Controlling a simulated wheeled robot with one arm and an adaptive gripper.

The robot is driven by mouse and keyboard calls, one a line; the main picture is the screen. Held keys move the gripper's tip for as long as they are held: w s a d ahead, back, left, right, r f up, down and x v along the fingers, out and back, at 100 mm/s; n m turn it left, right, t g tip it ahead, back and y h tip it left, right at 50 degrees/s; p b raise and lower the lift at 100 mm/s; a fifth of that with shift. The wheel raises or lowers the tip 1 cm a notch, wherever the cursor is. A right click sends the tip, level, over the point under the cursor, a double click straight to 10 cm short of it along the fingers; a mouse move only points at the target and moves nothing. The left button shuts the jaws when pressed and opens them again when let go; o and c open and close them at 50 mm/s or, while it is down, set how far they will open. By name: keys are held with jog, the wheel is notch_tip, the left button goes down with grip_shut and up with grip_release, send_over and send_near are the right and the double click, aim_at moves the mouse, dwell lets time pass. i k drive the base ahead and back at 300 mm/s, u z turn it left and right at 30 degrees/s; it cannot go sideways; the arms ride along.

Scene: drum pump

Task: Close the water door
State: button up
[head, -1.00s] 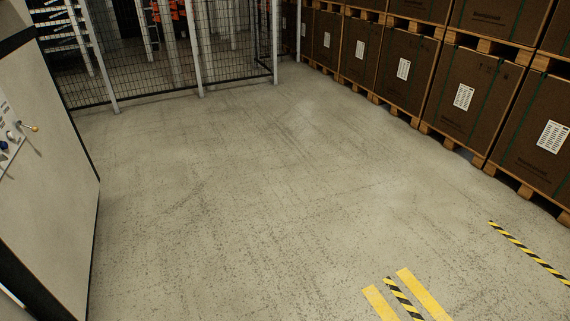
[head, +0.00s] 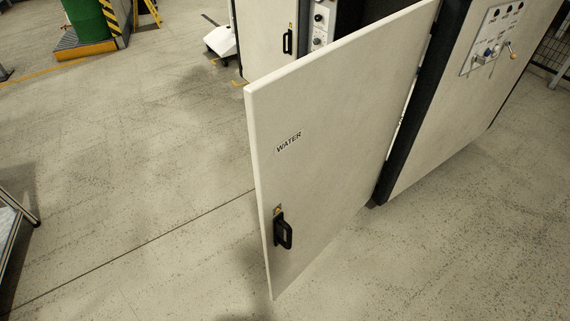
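The water door (head: 335,140) is a cream panel lettered "WATER" in the middle of the head view. It stands swung open, hinged at its right edge on a dark-framed cabinet (head: 405,120). A black handle (head: 284,231) sits low near the door's free left edge, with a small yellow label above it. The cabinet's opening is mostly hidden behind the door. My gripper is not in view.
A control panel (head: 492,40) with knobs is on the cabinet's right side. Another cream door (head: 268,35) with a black handle stands behind. A green drum (head: 88,20) is at the far left back. A metal-framed cart (head: 15,225) is at the left edge. Floor between is clear.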

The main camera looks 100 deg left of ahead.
aim_at(322, 126)
jog(key=u, duration=2.9)
jog(key=i, duration=1)
jog(key=z, duration=2.35)
jog(key=k, duration=1.3)
jog(key=u, duration=2.35)
